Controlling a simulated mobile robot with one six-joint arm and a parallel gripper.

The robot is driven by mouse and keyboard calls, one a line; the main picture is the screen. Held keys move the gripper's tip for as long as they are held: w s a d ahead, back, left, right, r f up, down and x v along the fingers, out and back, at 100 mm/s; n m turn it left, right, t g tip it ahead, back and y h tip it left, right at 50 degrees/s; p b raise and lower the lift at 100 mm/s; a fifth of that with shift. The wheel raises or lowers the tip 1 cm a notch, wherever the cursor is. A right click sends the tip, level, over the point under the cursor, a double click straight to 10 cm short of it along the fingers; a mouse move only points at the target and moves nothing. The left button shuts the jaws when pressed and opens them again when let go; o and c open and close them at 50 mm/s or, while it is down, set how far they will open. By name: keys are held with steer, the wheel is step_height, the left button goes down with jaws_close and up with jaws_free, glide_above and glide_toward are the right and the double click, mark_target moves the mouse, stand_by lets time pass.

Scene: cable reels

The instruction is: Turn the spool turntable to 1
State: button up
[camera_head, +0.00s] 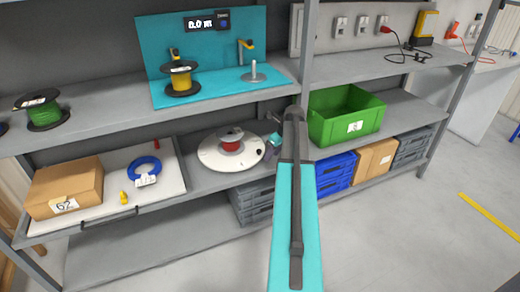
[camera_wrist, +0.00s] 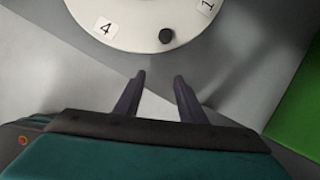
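The spool turntable (camera_head: 214,157) is a round white disc on the middle shelf, with a red spool (camera_head: 230,141) at its centre. In the wrist view the turntable (camera_wrist: 135,32) fills the top, with a "4" label (camera_wrist: 104,26) at left, a "1" label (camera_wrist: 207,6) at right, and a dark round knob (camera_wrist: 166,36) near its rim between them. The knob also shows at the disc's right edge in the head view (camera_head: 258,151). My gripper (camera_wrist: 160,78) is open and empty, its two fingers apart just short of the rim. In the head view it is beside the disc's right side.
A green bin (camera_head: 345,116) stands to the right of my gripper. A tray (camera_head: 172,187) with a cardboard box (camera_head: 66,187) and blue cable coil (camera_head: 143,170) lies left of the turntable. An upright post (camera_head: 304,60) and the upper shelf (camera_head: 100,95) bound the space.

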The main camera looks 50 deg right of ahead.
mark_target(259, 150)
steer(key=w, duration=0.7)
steer(key=shift+w, duration=0.1)
steer(key=shift+w+f, duration=0.15)
steer(key=shift+f, duration=0.4)
jaws_close()
